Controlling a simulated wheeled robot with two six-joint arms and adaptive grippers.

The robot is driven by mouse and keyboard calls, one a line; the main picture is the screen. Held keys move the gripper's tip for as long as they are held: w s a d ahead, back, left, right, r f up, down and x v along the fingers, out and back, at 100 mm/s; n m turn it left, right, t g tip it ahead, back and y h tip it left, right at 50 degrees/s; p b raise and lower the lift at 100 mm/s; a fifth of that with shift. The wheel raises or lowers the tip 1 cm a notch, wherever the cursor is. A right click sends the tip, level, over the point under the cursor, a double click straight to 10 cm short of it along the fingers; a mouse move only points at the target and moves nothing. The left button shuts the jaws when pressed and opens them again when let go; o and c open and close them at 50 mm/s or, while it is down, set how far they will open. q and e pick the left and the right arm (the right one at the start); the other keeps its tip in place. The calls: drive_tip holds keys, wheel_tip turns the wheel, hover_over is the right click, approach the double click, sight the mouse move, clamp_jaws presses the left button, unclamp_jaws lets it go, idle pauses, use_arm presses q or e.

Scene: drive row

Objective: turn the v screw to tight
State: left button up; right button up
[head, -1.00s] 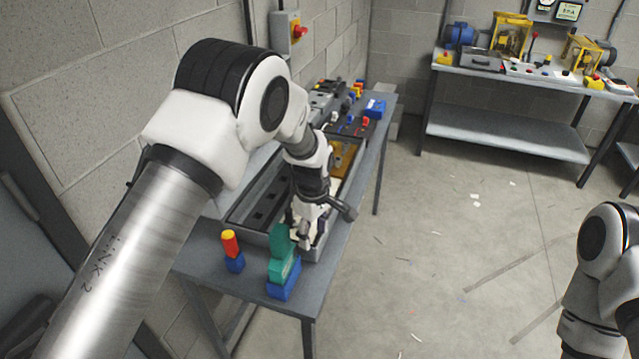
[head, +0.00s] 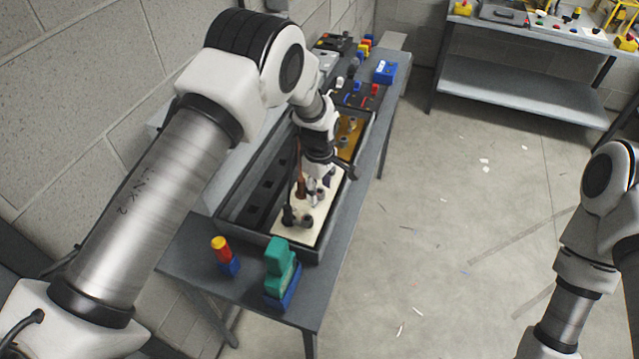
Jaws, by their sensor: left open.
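My left gripper (head: 316,188) is open and points down over the cream panel (head: 316,222) in the long dark tray on the left workbench. Small dark and grey fittings (head: 303,219) stand on the panel beside and in front of the fingers. I cannot tell which of these is the v screw, and the gripper and wrist hide part of the panel. I cannot tell whether the fingers touch anything. My right arm shows at the right edge, with its gripper out of view.
The dark tray (head: 312,254) has raised walls around the panel. A green block (head: 279,262) and a red, yellow and blue piece (head: 224,256) stand at the bench's near end. A blue box (head: 386,72) sits farther back.

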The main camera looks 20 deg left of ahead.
use_arm(q)
drive_tip(key=shift+w+a+f, duration=0.15)
drive_tip(key=shift+w+f, duration=0.3)
drive_tip(key=shift+f, duration=0.4)
drive_tip(key=shift+s+d+r, duration=0.2)
drive_tip(key=shift+s+r, duration=0.05)
drive_tip(key=shift+c, duration=0.7)
drive_tip(key=shift+s+r, duration=0.1)
drive_tip(key=shift+s, duration=0.05)
drive_tip(key=c, duration=0.6)
clamp_jaws()
use_arm(e)
drive_tip(key=shift+w+d, duration=0.15)
